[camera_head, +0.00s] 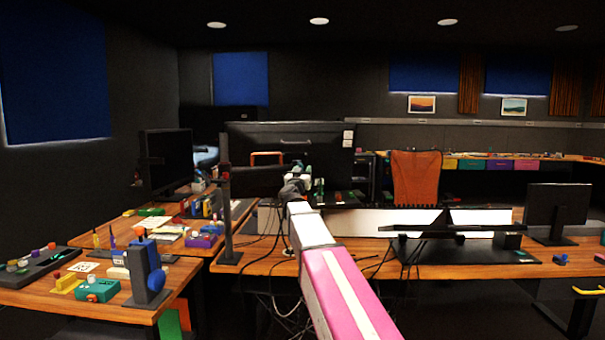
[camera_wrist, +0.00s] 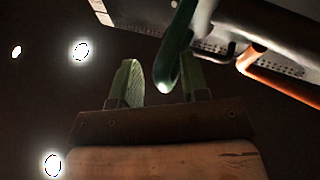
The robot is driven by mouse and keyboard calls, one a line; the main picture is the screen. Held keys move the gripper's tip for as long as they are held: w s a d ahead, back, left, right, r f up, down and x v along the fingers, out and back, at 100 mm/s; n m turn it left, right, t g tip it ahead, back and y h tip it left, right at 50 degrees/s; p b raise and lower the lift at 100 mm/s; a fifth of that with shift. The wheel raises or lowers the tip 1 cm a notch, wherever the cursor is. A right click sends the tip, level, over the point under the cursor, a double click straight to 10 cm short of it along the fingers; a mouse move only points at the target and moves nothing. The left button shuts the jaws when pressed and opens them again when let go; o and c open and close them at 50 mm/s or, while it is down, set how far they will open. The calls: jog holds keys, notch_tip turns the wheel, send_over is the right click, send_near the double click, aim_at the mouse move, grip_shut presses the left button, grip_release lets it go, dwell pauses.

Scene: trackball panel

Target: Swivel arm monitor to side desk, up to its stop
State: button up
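The arm monitor (camera_head: 255,136) shows its dark back at centre, beside an upright black post (camera_head: 228,220) on the desk. An orange handle-like bar (camera_head: 267,154) shows against its lower part. My gripper (camera_head: 298,170) is in front of the monitor's lower middle. In the wrist view my gripper (camera_wrist: 162,84) has its two green fingers apart. A dark green rounded bar (camera_wrist: 178,42) reaches down between them; contact cannot be told. The monitor's vented underside (camera_wrist: 225,30) and the orange bar (camera_wrist: 275,78) show at upper right. The side desk (camera_head: 125,235) is at left.
Another black monitor (camera_head: 165,160) stands on the left desk. A blue-and-grey device (camera_head: 148,275) and coloured boxes crowd the near left desk. White panels (camera_head: 375,222) and a flat black screen (camera_head: 455,250) occupy the central desk. An orange chair (camera_head: 415,177) stands behind. Cables hang below my arm.

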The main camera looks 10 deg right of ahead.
jog(key=v, duration=1)
jog(key=shift+s+a+f, duration=0.15)
jog(key=shift+s+a, duration=0.05)
jog(key=shift+s, duration=0.15)
jog(key=s+a+f+n+g+y, duration=0.1)
jog(key=a+f+n+g+y, duration=0.2)
jog(key=f, duration=0.6)
jog(key=s+a+f+n+g+y, duration=0.1)
jog(key=f+n+g+y, duration=0.15)
jog(key=f+y, duration=0.55)
jog(key=s+a+f+n+g+y, duration=0.2)
jog(key=f+n, duration=0.1)
jog(key=f, duration=0.8)
jog(key=s+d+f+m+g+h, duration=0.1)
jog(key=s+d+f+g, duration=0.2)
jog(key=s+f+g, duration=0.3)
jog(key=s+d+f+m+g+h, duration=0.2)
jog(key=s+d+f+g, duration=0.2)
jog(key=s+f, duration=1.2)
jog(key=g, duration=0.2)
jog(key=shift+f+g, duration=0.15)
jog(key=shift+g, duration=0.2)
